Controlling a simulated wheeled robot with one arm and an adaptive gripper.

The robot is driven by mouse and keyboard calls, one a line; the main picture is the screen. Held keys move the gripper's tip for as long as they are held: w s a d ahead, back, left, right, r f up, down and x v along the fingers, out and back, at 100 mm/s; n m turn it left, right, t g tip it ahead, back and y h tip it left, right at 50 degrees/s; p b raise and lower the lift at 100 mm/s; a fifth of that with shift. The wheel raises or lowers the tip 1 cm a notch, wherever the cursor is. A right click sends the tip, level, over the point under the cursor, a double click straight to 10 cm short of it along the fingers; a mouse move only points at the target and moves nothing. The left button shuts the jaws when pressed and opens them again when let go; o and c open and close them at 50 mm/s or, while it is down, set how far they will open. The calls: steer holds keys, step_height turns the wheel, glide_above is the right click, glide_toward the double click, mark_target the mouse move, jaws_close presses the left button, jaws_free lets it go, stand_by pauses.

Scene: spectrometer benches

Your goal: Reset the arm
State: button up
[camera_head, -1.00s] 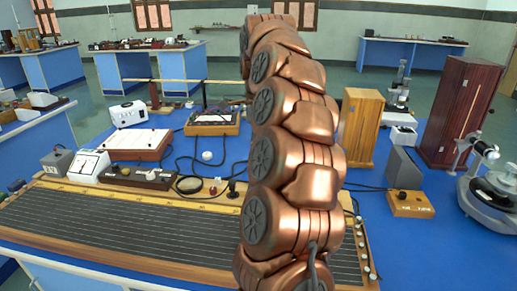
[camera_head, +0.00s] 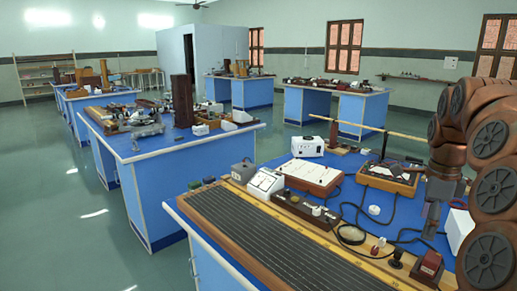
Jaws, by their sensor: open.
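My copper-coloured arm stands at the right edge of the head camera view, partly cut off by the frame. It is bent over, with its far end hanging down over the blue bench top (camera_head: 376,212). My gripper (camera_head: 430,234) is small and grey at the lower end of the arm, pointing down. It is open, and I see nothing held in it. It hangs near a white box (camera_head: 459,230) and above the bench; the exact gap to the bench is hard to tell.
A long ribbed wooden board (camera_head: 275,238) lies along the bench's front edge. A white instrument (camera_head: 307,146), a brown-sided box (camera_head: 308,177), a dark red block (camera_head: 429,268) and loose black cables crowd the bench. Open green floor (camera_head: 80,225) lies at the left.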

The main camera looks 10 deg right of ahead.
steer(key=s+a+f+n+g, duration=0.1)
steer(key=s+a+f+n, duration=0.25)
steer(key=a+n, duration=0.5)
steer(key=s+a+f+n, duration=0.2)
steer(key=s+a+n, duration=0.3)
steer(key=a, duration=0.6)
steer(key=s+a+f+n+g, duration=0.1)
steer(key=s+a+f+n, duration=0.4)
steer(key=s, duration=0.3)
steer(key=s+a+f+n+g, duration=0.1)
steer(key=s+a+f+n, duration=0.35)
steer(key=s+n, duration=0.35)
step_height(320, 180, up, 12)
steer(key=d+t+p, duration=0.1)
steer(key=p, duration=1.1)
steer(key=shift+r+m, duration=0.25)
steer(key=shift+m, duration=0.1)
